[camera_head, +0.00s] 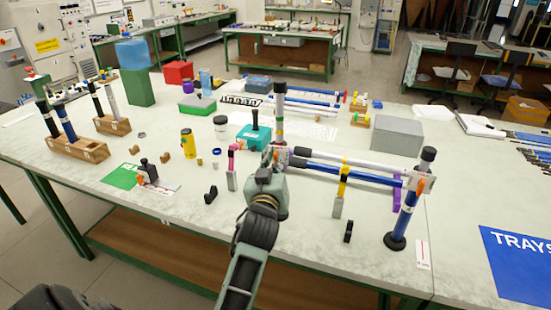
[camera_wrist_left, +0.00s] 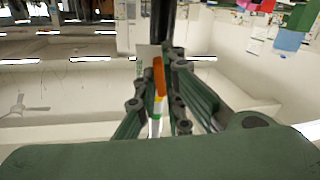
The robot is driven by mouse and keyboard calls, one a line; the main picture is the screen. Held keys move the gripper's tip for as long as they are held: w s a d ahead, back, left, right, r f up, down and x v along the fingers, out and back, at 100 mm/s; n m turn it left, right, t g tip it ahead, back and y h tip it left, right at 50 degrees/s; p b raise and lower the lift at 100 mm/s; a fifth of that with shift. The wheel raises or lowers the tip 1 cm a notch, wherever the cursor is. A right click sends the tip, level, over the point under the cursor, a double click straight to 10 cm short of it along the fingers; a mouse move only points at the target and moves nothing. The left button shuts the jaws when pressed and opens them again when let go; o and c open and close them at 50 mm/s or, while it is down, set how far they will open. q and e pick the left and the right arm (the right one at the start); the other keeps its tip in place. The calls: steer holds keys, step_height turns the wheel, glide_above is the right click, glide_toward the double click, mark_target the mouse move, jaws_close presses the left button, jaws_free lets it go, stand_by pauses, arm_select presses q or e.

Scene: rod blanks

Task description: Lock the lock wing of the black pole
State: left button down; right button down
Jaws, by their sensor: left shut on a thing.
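The black pole (camera_head: 279,97) stands upright near the middle of the table, with a pale and coloured band lower down. My left gripper (camera_head: 272,158) is at the joint at its lower part and hides much of it. In the left wrist view the black pole (camera_wrist_left: 162,22) runs up at the top. The orange lock wing (camera_wrist_left: 158,76) lies between the fingers of my left gripper (camera_wrist_left: 167,95), which is shut on it. The wing's exact angle to the pole is hard to tell. My right gripper is not in view.
A white rod (camera_head: 345,165) and a blue rod (camera_head: 350,174) run right from the joint to a blue upright pole (camera_head: 405,215) with its own orange wing (camera_head: 421,185). A yellow-topped support (camera_head: 341,190) stands beneath them. Several small parts lie to the left.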

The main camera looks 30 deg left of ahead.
arm_select(q)
steer(key=shift+m+p, duration=0.45)
steer(key=shift+m, duration=0.65)
steer(key=c, duration=1.9)
jaws_free()
steer(key=shift+o, duration=0.2)
steer(key=shift+s, duration=0.1)
steer(key=v, duration=0.7)
steer(key=shift+s+d, duration=0.1)
steer(key=shift+d, duration=0.05)
